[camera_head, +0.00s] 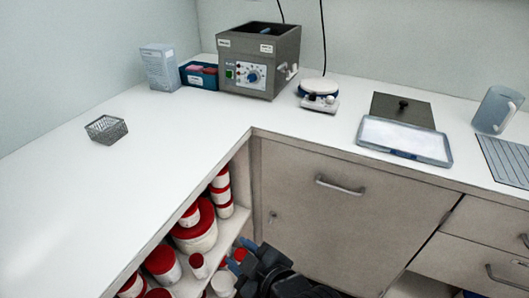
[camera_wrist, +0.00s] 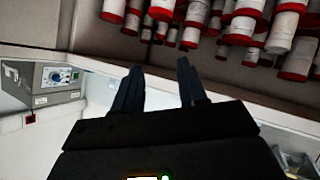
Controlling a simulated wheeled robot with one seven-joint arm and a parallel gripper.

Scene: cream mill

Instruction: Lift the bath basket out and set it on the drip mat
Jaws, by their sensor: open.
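The grey bath (camera_head: 258,70) stands at the back of the bench with its top open. Something small and dark shows inside its opening, too unclear to name as a basket. A small wire-mesh basket (camera_head: 106,130) sits on the left bench, well away from the bath. A grey ribbed mat (camera_head: 505,160), seemingly the drip mat, lies bare at the right edge. My gripper (camera_head: 240,254) is low in front of the shelves, below the bench top. In the wrist view my gripper (camera_wrist: 158,75) is open and empty. The bath also shows there (camera_wrist: 45,85).
A dark plate with a knob (camera_head: 390,105) lies behind a white tray (camera_head: 408,141). A jug (camera_head: 496,110) stands behind the mat. A round-topped device (camera_head: 319,92) stands beside the bath. Red-lidded jars (camera_head: 196,232) fill the shelves near my gripper. The left bench is mostly clear.

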